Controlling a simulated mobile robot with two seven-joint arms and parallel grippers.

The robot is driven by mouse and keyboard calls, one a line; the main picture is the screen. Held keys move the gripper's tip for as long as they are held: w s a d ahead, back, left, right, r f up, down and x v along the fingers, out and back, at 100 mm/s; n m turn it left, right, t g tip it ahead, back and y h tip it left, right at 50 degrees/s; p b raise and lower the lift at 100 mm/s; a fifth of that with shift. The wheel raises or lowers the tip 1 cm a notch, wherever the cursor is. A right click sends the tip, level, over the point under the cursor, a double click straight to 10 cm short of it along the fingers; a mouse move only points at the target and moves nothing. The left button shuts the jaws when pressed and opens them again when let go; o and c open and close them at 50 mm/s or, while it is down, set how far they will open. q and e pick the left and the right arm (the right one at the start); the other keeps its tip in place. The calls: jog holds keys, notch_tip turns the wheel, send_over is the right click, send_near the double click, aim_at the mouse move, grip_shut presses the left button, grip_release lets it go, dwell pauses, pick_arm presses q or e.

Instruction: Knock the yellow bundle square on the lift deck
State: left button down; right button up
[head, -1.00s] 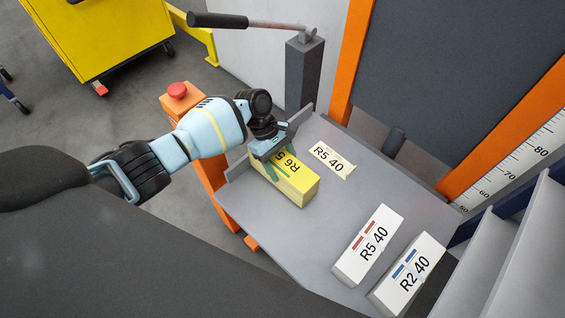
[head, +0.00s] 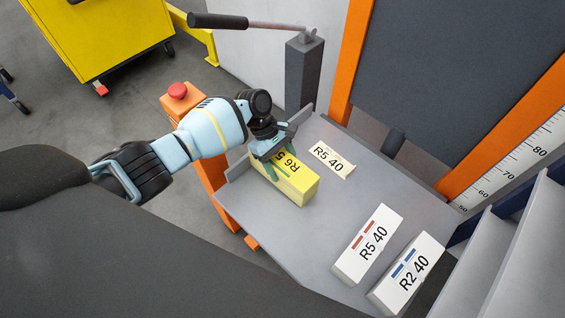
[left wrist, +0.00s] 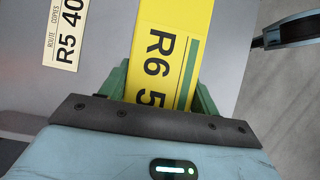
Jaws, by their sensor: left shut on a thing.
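The yellow bundle (head: 298,180), marked R6 5 with a green stripe, rests on the grey lift deck (head: 320,233) near its back left corner. My left gripper (head: 277,170) is shut on the bundle, with its green fingers along both sides. In the left wrist view the bundle (left wrist: 172,45) runs straight out from between the fingers (left wrist: 162,88). My right gripper is not in view.
A flat R5 40 label (head: 332,160) lies on the deck beside the bundle. A white R5 40 bundle (head: 367,244) and a white R2 40 bundle (head: 407,272) lie at the deck's front right. A dark post with a lever (head: 303,75) stands behind. Mid-deck is clear.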

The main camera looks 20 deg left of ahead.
aim_at(294, 169)
pick_arm(q)
jog(key=shift+w+a+r, duration=0.1)
jog(key=shift+w+r, duration=0.1)
jog(key=shift+w, duration=0.05)
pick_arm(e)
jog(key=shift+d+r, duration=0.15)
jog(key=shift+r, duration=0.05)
